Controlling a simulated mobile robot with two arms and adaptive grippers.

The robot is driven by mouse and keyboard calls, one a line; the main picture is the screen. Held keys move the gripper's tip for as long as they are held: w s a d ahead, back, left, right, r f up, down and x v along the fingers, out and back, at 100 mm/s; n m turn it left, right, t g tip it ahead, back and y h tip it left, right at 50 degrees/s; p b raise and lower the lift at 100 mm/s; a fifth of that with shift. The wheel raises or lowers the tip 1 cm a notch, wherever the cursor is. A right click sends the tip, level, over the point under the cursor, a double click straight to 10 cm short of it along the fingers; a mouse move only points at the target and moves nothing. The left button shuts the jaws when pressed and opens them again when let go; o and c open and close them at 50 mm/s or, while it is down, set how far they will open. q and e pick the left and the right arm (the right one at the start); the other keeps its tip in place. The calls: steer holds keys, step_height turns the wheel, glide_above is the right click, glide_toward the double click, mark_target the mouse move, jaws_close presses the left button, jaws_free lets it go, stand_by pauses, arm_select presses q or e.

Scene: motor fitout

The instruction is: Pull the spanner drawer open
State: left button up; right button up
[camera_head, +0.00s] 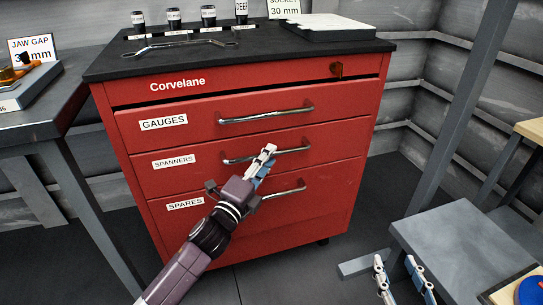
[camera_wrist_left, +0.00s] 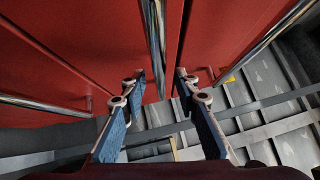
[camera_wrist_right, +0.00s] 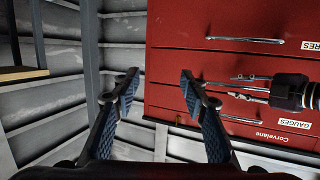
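The spanner drawer (camera_head: 200,178), labelled SPANNERS, is the middle drawer of a red Corvelane cabinet and sits flush with its front. Its metal bar handle (camera_head: 295,150) is partly hidden by my left gripper (camera_head: 265,160). In the left wrist view the handle (camera_wrist_left: 156,45) runs between the fingertips of my left gripper (camera_wrist_left: 160,80), with gaps on both sides; the fingers are open. My right gripper (camera_head: 398,270) is low at the bottom right, away from the cabinet. In the right wrist view (camera_wrist_right: 158,80) its fingers are apart and empty.
The GAUGES drawer (camera_head: 215,112) is above and the SPARES drawer (camera_head: 325,195) below, both closed with similar handles. A grey bench (camera_head: 40,125) stands left, and a grey stand (camera_head: 470,235) at bottom right. Sockets and a tray sit on the black cabinet top (camera_head: 250,50).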

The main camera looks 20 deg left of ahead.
arm_select(q)
steer(key=shift+x, duration=1.2)
arm_select(e)
steer(key=shift+w+a+r+t, duration=0.15)
steer(key=shift+r+t, duration=0.15)
steer(key=shift+r, duration=0.35)
steer(key=shift+w+a+r+t, duration=0.15)
steer(key=shift+r+t, duration=0.15)
steer(key=shift+r, duration=0.3)
arm_select(q)
jaws_close()
